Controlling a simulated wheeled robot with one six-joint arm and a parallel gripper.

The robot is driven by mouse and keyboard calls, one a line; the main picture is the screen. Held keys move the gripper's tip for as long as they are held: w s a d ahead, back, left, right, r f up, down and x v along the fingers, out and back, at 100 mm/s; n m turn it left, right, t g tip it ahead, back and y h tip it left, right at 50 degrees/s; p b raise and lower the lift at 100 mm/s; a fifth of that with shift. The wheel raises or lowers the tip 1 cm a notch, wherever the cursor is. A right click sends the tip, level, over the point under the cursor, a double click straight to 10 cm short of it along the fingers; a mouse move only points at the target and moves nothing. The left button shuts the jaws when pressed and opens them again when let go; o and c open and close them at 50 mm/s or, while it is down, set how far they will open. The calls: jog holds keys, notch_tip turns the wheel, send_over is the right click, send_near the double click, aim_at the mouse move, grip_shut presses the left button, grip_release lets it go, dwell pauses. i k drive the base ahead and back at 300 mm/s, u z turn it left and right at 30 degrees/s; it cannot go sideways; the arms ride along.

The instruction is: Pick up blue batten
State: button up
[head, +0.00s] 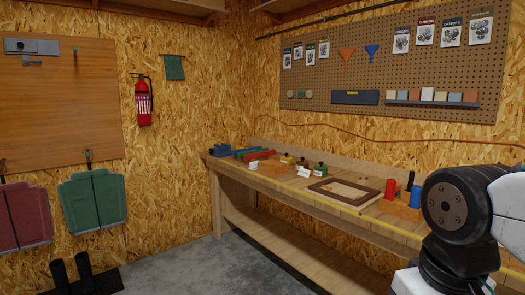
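Several coloured battens lie together at the far left end of the plank bench (280,187). A blue batten (220,151) is at the left of this group, small and far off in the head view. A green batten (246,151) and a red batten (259,155) lie just right of it. Where one batten ends and another begins is hard to tell at this size. My gripper is not in view; only a part of my arm shows at the right edge, well away from the battens.
Small dark-topped jars (302,164) with white cards stand right of the battens. A wooden frame (343,193) lies mid-bench. The concrete floor (195,272) before the bench is clear.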

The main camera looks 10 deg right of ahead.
aim_at(233, 153)
jog(key=i, duration=2.7)
